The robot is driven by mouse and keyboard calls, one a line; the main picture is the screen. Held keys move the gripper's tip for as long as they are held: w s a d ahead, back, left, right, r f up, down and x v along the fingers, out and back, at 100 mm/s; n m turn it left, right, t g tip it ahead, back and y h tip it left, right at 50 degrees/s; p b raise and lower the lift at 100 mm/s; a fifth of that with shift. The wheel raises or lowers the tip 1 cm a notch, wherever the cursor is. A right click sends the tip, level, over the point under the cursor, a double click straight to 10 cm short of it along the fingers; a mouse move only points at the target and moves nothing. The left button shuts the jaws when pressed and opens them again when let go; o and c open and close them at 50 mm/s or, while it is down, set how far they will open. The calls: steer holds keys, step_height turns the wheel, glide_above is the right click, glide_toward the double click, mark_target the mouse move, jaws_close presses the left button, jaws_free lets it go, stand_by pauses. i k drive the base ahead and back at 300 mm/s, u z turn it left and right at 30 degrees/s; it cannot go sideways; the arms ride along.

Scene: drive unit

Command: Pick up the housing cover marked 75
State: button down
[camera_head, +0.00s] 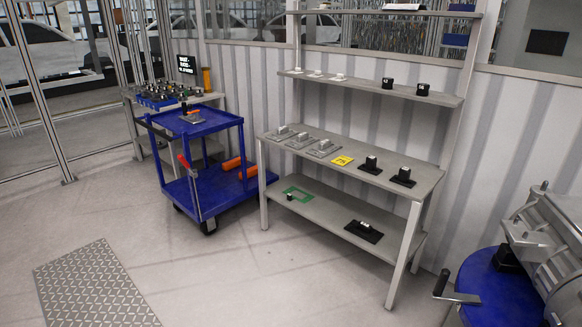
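Several grey cover-like parts (303,139) lie in a row on the left half of the workbench top (431,177). Two black parts with small blocks on them, a left one (370,165) and a right one (403,177), sit on the right half. A yellow label or plate (342,160) lies between the two groups. Another grey part (191,117) sits on the blue cart. No number 75 is legible on any part at this size, so I cannot tell which is the marked cover. My gripper is not in view.
The blue cart (212,128) with a red handle stands left of the bench. The lower shelf (325,211) holds a green frame and a black part. A metal machine (555,240) on a blue round base (490,283) stands at right. The floor in front is open, with a tread plate (92,288).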

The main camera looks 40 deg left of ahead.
mark_target(304, 139)
steer(key=z, duration=1.3)
steer(key=k, duration=0.1)
steer(key=u, duration=2.85)
steer(key=i, duration=1.95)
steer(key=z, duration=0.7)
steer(key=k, duration=0.4)
steer(key=u, duration=0.95)
steer(key=i, duration=1.1)
steer(key=z, duration=0.35)
steer(key=i, duration=0.85)
steer(key=z, duration=0.6)
